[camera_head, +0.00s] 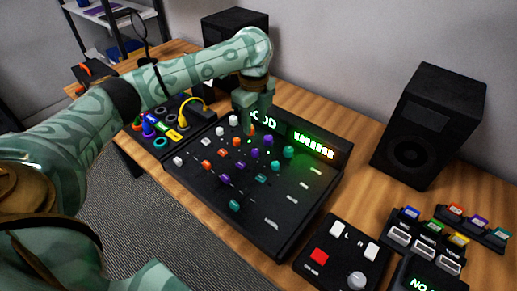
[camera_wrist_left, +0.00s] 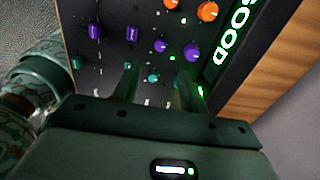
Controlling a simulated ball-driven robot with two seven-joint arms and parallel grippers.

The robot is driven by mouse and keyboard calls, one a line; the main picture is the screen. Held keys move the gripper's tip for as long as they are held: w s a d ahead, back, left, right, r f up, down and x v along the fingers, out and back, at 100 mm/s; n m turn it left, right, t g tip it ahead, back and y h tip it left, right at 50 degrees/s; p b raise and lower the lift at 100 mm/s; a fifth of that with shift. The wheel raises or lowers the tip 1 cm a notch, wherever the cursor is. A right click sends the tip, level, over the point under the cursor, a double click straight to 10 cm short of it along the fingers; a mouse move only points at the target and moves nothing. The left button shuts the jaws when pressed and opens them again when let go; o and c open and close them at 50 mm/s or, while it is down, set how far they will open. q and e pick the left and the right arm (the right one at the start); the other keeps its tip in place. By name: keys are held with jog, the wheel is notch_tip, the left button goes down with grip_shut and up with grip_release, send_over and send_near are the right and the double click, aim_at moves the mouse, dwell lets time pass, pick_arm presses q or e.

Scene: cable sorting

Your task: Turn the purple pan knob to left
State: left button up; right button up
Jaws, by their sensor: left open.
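The black mixer board (camera_head: 205,185) lies on the wooden table with columns of white, orange, purple and teal controls. Purple knobs run down one column, with the topmost purple knob (camera_head: 269,140) near the display. In the left wrist view, two round purple knobs (camera_wrist_left: 192,52) and two purple sliders or caps (camera_wrist_left: 132,34) show. I cannot read which knob is the pan. My left gripper (camera_head: 249,127) is over the top of the board, open; in the wrist view its two fingers stand apart with a small teal knob (camera_wrist_left: 153,77) seen between them. My right gripper is not in view.
A lit green display (camera_head: 313,146) rises along the board's back edge. Black speakers (camera_head: 430,125) stand behind and right. A box with a red button (camera_head: 319,257) and colored cable plugs (camera_head: 455,209) lie at right. Another colored-connector panel (camera_head: 160,142) is at left.

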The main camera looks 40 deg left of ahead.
aim_at(255, 151)
pick_arm(q)
notch_tip(255, 151, down, 11)
jog(key=b, duration=0.5)
jog(key=shift+w+b, duration=0.1)
jog(key=shift+b, duration=0.2)
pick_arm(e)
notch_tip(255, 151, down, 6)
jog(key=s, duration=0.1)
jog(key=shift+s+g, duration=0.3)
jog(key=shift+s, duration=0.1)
pick_arm(q)
jog(key=shift+r, duration=0.1)
grip_shut()
